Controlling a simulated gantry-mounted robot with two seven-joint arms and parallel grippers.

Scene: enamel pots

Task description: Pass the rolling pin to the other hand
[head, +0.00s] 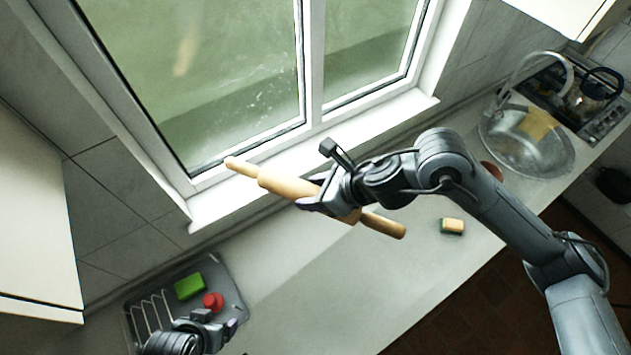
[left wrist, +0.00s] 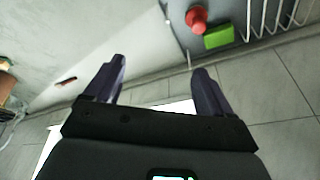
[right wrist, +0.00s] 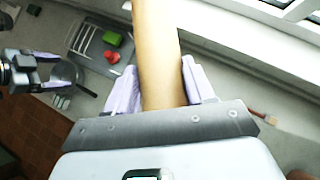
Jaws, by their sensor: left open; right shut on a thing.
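The wooden rolling pin (head: 285,186) is held in the air over the counter beside the window sill, slanting from upper left to lower right. My right gripper (head: 318,192) is shut around its middle, hiding part of it. The pin also runs between the fingers in the right wrist view (right wrist: 158,50). My left gripper (head: 218,322) is low at the left, by the dish rack, well apart from the pin. Its fingers stand open and empty in the left wrist view (left wrist: 156,82). The pin does not show in that view.
A grey dish rack (head: 240,298) holds a green sponge (head: 190,286) and a red object (head: 213,301). The window (head: 230,80) is close behind the pin.

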